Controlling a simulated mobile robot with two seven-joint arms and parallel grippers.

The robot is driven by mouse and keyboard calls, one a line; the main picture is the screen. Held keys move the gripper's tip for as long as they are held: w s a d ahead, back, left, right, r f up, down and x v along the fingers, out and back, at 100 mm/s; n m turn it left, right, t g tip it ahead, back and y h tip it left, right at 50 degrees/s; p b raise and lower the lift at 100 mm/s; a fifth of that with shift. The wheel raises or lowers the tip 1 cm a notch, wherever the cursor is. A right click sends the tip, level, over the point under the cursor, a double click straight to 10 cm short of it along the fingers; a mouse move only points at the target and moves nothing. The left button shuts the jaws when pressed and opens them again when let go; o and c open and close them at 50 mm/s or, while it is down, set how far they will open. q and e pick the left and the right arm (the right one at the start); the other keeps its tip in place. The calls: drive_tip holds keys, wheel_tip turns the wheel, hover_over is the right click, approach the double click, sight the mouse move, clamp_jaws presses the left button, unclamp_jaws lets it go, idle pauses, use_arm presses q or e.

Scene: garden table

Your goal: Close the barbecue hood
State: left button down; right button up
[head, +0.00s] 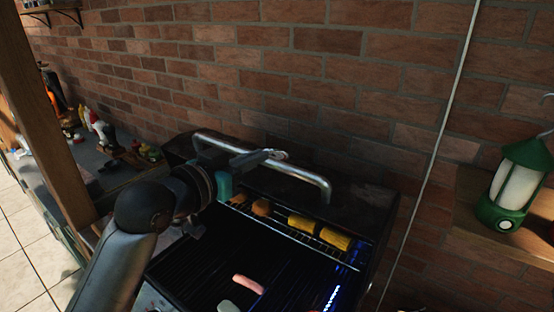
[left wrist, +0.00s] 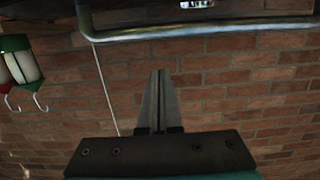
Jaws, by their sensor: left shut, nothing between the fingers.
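The barbecue (head: 200,265) stands against the brick wall with its hood (head: 358,200) raised, so the grates and food show. The hood's silver bar handle (head: 312,178) runs along the top; it also shows across the upper part of the left wrist view (left wrist: 215,30). My left gripper (head: 275,155) reaches over the grill to the handle in the head view. Its fingers (left wrist: 158,85) are shut and empty, with tips close to the handle; I cannot tell whether they touch it. My right gripper is not in view.
Corn cobs (head: 320,232) and other food lie on the rack, and a sausage (head: 248,284) on the lower grate. A green lantern (head: 516,188) stands on a wooden shelf at right. A wooden post (head: 45,120) and a cluttered counter are at left.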

sight(277, 164)
use_arm(q)
drive_tip(key=x, duration=0.3)
drive_tip(key=p+x, duration=0.1)
drive_tip(key=x, duration=0.2)
drive_tip(key=r+p+x, duration=0.1)
drive_tip(key=x, duration=0.3)
drive_tip(key=shift+w+d, duration=0.1)
drive_tip(key=shift+d, duration=0.05)
drive_tip(key=shift+s+a+f+p, duration=0.2)
drive_tip(key=shift+s+a+f, duration=0.2)
drive_tip(key=shift+s+f, duration=0.15)
drive_tip(key=shift+s+a+f+p, duration=0.2)
drive_tip(key=shift+s+a+f, duration=0.2)
drive_tip(key=shift+f, duration=0.2)
drive_tip(key=shift+s+a+f, duration=0.15)
drive_tip(key=shift+s+f, duration=0.1)
drive_tip(key=shift+f, duration=0.15)
